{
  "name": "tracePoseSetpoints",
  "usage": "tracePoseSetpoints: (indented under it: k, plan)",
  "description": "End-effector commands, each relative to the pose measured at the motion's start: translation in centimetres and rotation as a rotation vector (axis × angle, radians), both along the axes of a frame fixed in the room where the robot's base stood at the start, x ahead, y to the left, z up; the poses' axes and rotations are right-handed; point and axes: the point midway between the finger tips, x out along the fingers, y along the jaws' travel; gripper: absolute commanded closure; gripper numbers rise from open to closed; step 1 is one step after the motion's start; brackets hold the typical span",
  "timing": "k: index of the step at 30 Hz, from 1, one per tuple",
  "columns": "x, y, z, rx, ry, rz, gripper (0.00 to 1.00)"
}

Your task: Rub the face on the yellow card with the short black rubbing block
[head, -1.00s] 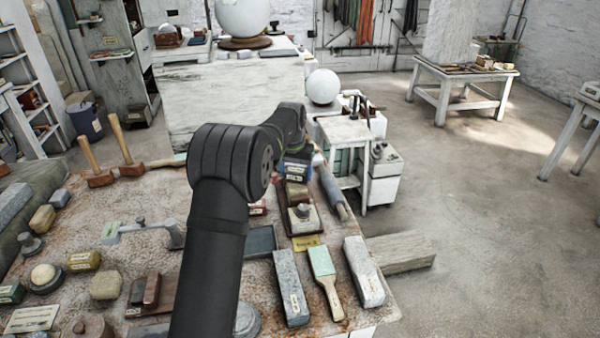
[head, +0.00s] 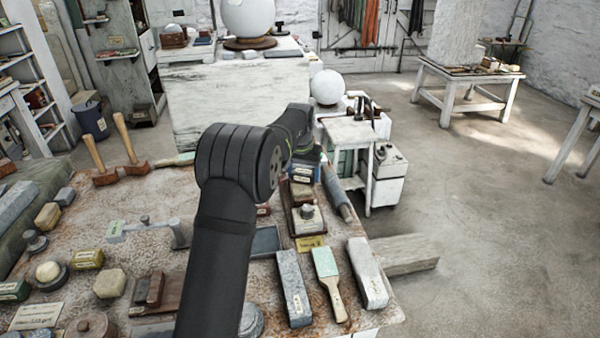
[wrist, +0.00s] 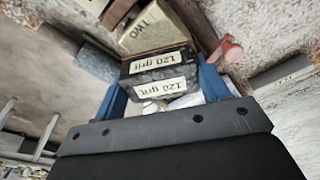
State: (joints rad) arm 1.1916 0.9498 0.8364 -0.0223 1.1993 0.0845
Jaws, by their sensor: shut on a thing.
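My gripper (wrist: 161,72) has blue fingers and is shut on a short black rubbing block (wrist: 158,68) in the wrist view. Two pale labels on the block read "120 grit". In the head view the block (head: 301,178) shows small beyond my arm, above the far right part of the bench. A yellow card (head: 311,243) lies at the near end of a dark wooden board, with a pale block with a grey knob (head: 308,217) just behind it. A pale block marked "TWO" (wrist: 150,28) shows past the held block; I cannot tell whether they touch.
A grey roller-like tool (head: 338,192) lies right of the board. A grey stone bar (head: 293,288), a green-faced paddle (head: 329,280) and a pale bar (head: 367,272) lie in front. A dark tray (head: 264,242) is to the left. Mallets (head: 130,168) stand at far left.

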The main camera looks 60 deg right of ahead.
Motion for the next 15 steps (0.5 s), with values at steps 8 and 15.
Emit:
tracePoseSetpoints:
  k: [8, 15]
  plan:
    - [-1.8, -0.5, -0.2, 0.001, 0.001, -0.001, 0.57]
    - [-1.4, -0.4, -0.3, 0.003, 0.002, 0.001, 0.57]
